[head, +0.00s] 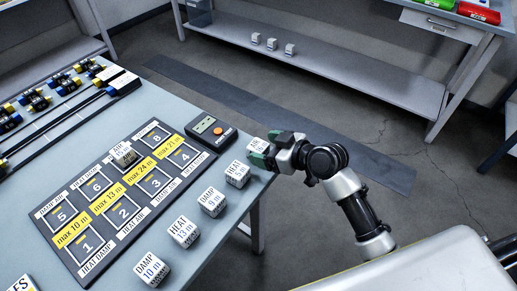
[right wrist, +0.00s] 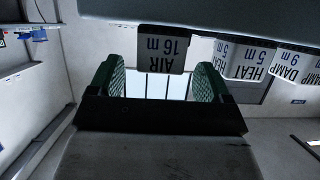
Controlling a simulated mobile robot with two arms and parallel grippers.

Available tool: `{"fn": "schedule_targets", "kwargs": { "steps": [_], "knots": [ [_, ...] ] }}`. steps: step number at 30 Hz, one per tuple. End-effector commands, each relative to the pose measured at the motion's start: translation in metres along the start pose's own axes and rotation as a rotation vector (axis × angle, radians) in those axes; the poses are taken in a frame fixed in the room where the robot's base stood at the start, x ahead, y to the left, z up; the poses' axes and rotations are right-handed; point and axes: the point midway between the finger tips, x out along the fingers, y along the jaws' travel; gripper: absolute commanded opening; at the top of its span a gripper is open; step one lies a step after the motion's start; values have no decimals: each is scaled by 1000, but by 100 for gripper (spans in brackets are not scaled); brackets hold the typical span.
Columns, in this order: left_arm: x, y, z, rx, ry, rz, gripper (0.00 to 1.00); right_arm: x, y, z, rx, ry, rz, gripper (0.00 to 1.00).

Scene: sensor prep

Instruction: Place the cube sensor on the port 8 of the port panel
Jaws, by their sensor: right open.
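The port panel (head: 48,213) is a dark board with numbered ports on the grey table. Port 8 (head: 155,137) is at its far end and looks bare, beside a yellow "max 21 m" label. A white cube sensor (head: 257,145) marked "AIR 16 m" is at the table's right edge. My right gripper (head: 268,153) is open there, its green-padded fingers close to this cube. In the right wrist view the "AIR 16 m" cube (right wrist: 162,40) shows beyond the gap between the open fingers (right wrist: 157,82). Contact cannot be told. My left gripper is not in view.
Several more cubes line the near side of the panel: "HEAT" (head: 237,174), "DAMP" (head: 211,202), "HEAT 13 m" (head: 184,232) and "DAMP 10 m" (head: 151,269). Another cube (head: 123,154) sits on the panel near port 6. A handheld meter (head: 212,131) lies beyond port 8.

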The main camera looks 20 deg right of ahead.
Motion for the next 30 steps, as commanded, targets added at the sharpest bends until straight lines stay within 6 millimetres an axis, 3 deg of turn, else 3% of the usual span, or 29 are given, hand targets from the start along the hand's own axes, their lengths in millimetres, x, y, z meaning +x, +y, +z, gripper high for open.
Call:
{"fn": "schedule_targets", "kwargs": {
  "steps": [6,14,24,26,30],
  "knots": [
    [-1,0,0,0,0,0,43,26,0,-1,2,1,-1,79],
    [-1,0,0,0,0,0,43,28,0,-1,0,0,0,79],
    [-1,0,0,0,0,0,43,28,0,-1,0,0,0,27],
    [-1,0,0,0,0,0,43,28,0,-1,0,0,0,21],
    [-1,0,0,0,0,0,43,28,0,-1,0,0,0,21]
  ]
}}
